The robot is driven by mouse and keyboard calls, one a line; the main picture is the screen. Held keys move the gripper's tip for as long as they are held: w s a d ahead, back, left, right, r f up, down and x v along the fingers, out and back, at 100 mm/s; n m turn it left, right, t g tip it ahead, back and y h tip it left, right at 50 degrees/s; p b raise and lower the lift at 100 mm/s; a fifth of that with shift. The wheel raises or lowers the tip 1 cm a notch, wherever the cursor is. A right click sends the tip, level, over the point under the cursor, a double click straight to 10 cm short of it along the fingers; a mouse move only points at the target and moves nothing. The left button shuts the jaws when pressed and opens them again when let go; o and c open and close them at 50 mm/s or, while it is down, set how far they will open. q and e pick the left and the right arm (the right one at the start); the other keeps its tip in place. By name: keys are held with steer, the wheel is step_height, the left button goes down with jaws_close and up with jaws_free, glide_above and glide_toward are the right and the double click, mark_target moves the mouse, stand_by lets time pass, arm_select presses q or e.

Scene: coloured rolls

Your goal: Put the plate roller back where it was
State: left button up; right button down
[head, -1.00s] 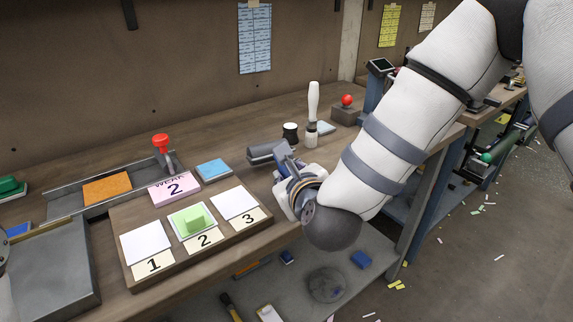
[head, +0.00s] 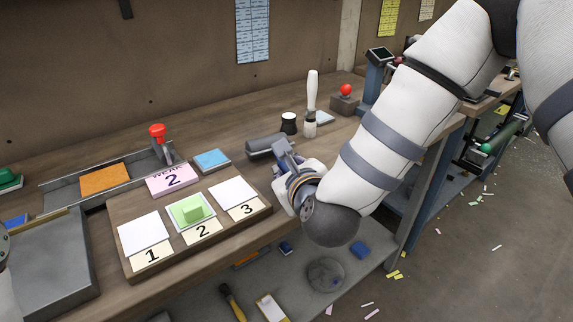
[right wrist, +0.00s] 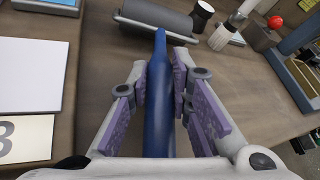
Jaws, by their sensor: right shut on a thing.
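The plate roller has a dark grey cylinder (head: 266,146) and a blue handle (right wrist: 160,95). My right gripper (right wrist: 162,85) is shut on the handle, with a purple-padded finger on each side. It also shows in the head view (head: 288,172), over the front of the bench, right of the card board. The cylinder is beyond the fingers, at the top of the right wrist view (right wrist: 155,18). I cannot tell whether it touches the bench top. My left gripper is out of view.
A numbered board (head: 130,262) with cards and a green block (head: 192,212) lies left of the roller. A black-and-white pot (head: 288,123), a white-handled brush (head: 311,100) and a red-knobbed block (head: 345,98) stand behind. Bare bench top (head: 350,128) lies to the right.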

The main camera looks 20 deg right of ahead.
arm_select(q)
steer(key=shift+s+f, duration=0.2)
arm_select(e)
steer(key=shift+f, duration=0.5)
steer(key=c, duration=1.4)
jaws_free()
steer(key=shift+o, duration=0.2)
steer(key=shift+p+v, duration=0.3)
steer(key=shift+v, duration=2.75)
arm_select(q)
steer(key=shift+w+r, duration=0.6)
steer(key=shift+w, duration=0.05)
arm_select(e)
steer(key=shift+f, duration=0.1)
